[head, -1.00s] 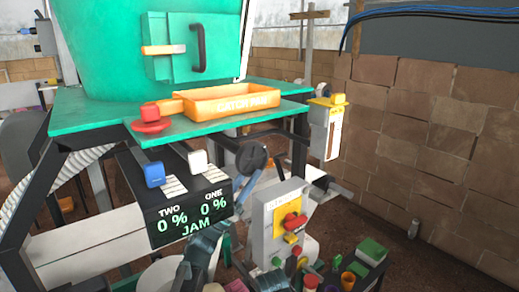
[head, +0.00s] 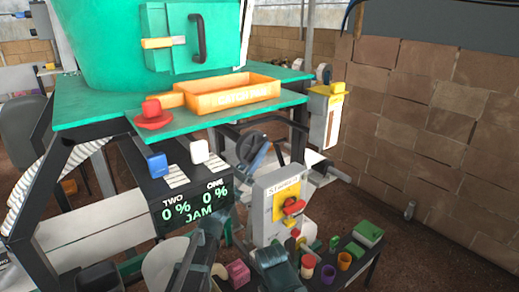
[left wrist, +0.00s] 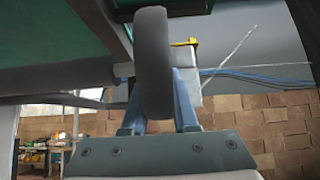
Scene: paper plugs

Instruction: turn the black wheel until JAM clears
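The black wheel (head: 252,149) stands beside the green machine, under its tabletop. In the left wrist view it shows edge-on as a thick dark disc (left wrist: 153,62). My left gripper (head: 258,157) is at the wheel. In the left wrist view its two blue fingers (left wrist: 157,108) flank the rim closely, with no clear gap; the rim hides their inner faces. The black display (head: 190,208) reads TWO 0 %, ONE 0 % and JAM. A dark teal part of my right gripper (head: 277,268) seems to show at the bottom; its fingers are hidden.
A grey switch box (head: 264,210) with a red knob stands just right of my left gripper. Small coloured parts (head: 327,273) and a green block (head: 368,233) lie on a low stand. The orange catch tray (head: 232,98) sits above. A brick wall (head: 430,140) closes the right.

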